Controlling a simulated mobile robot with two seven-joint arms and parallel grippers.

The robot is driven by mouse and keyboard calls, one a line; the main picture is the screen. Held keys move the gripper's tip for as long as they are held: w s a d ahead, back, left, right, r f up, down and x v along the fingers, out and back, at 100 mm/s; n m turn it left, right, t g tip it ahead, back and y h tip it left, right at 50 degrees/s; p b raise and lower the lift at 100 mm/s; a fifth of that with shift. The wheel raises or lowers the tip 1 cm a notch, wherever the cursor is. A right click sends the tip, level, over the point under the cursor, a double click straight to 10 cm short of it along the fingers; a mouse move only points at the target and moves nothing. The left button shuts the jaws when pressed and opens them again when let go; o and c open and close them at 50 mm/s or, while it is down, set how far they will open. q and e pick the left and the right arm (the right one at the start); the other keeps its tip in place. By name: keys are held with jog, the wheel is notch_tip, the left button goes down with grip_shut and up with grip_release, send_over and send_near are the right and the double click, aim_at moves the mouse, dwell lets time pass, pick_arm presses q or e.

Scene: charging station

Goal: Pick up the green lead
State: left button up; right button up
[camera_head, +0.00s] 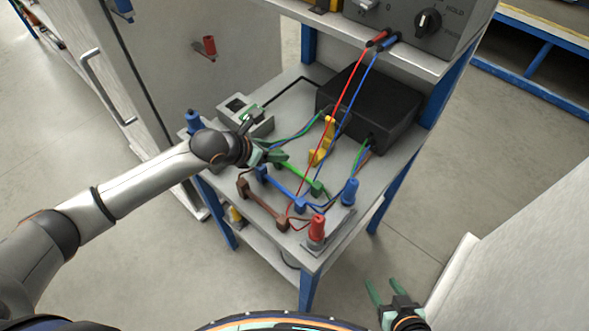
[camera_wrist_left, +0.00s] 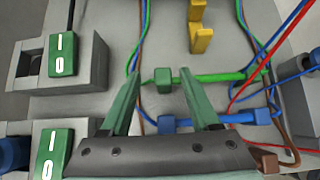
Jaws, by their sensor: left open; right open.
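The green lead (camera_head: 297,174) lies on the bench top between the blue and yellow leads, with a block at each end. In the left wrist view the green lead (camera_wrist_left: 215,78) runs rightward from its near block. My left gripper (camera_head: 272,155) is open at that block. In the left wrist view the block appears between the fingertips of the left gripper (camera_wrist_left: 161,82); I cannot tell whether they touch it. My right gripper (camera_head: 384,288) is open and empty, away from the bench over the floor.
The blue lead (camera_head: 283,188) and brown lead (camera_head: 262,208) lie closely on the near side. The yellow lead (camera_head: 322,142) is on the far side. A black box (camera_head: 370,105) stands behind, with thin wires crossing the bench. A switch box (camera_wrist_left: 75,60) is at the left. Red and blue posts stand at the front.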

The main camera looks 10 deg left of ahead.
pick_arm(q)
jog(key=shift+x, duration=2.65)
jog(key=shift+s+d, duration=0.15)
grip_shut()
